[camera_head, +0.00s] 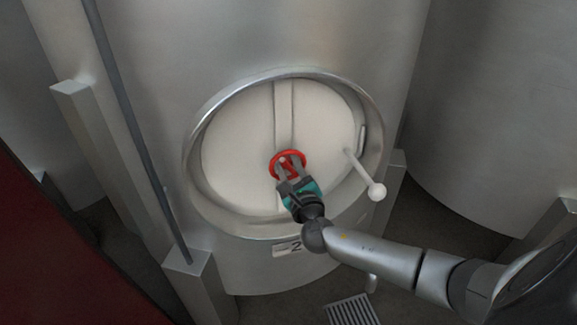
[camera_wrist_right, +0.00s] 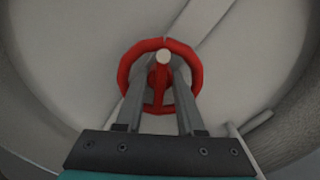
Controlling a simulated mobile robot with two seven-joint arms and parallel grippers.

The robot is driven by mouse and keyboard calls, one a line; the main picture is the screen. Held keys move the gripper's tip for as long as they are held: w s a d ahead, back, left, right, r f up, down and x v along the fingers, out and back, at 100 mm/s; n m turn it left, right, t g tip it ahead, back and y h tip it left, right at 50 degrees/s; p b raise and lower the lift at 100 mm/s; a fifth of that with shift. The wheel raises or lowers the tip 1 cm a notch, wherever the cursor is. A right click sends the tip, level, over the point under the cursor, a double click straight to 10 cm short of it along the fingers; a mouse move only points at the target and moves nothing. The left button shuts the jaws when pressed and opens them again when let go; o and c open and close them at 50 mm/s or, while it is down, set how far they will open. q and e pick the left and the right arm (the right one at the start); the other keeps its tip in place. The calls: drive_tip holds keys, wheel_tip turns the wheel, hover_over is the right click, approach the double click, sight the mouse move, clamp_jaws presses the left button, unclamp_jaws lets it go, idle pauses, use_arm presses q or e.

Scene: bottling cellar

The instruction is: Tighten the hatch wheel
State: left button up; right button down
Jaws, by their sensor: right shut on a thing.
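The red hatch wheel (camera_head: 289,155) sits at the middle of the round pale hatch (camera_head: 235,140) on the steel tank. My right gripper (camera_head: 286,168) reaches it from below right, with its two fingers at the wheel. In the right wrist view the red wheel (camera_wrist_right: 125,75) is seen face on, and my right gripper (camera_wrist_right: 160,85) has one finger on each side of a red spoke. A pale round knob (camera_wrist_right: 163,56) shows near the wheel's top. The gripper is shut on the wheel; the exact contact is partly hidden. My left gripper is not in view.
A white lever with a ball end (camera_head: 376,191) sticks out at the hatch's right. A raised steel rim (camera_head: 195,185) surrounds the hatch. A plate marked 2 (camera_head: 287,248) is below. A floor grate (camera_head: 352,309) lies in front. Another tank (camera_head: 490,120) stands right.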

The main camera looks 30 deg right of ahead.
drive_tip(key=m+b, duration=0.1)
drive_tip(key=m, duration=0.5)
drive_tip(key=shift+a+f+m, duration=0.1)
drive_tip(key=shift+m, duration=0.2)
drive_tip(key=m+b, duration=0.2)
drive_tip(key=m, duration=0.4)
drive_tip(key=shift+a, duration=0.1)
drive_tip(key=m+b, duration=0.1)
drive_tip(key=m, duration=0.4)
drive_tip(key=shift+w+m, duration=0.1)
drive_tip(key=shift+m, duration=0.3)
drive_tip(key=m, duration=0.5)
drive_tip(key=shift+r, duration=0.25)
drive_tip(key=shift+m, duration=0.4)
drive_tip(key=c, duration=0.5)
unclamp_jaws()
drive_tip(key=shift+c, duration=0.2)
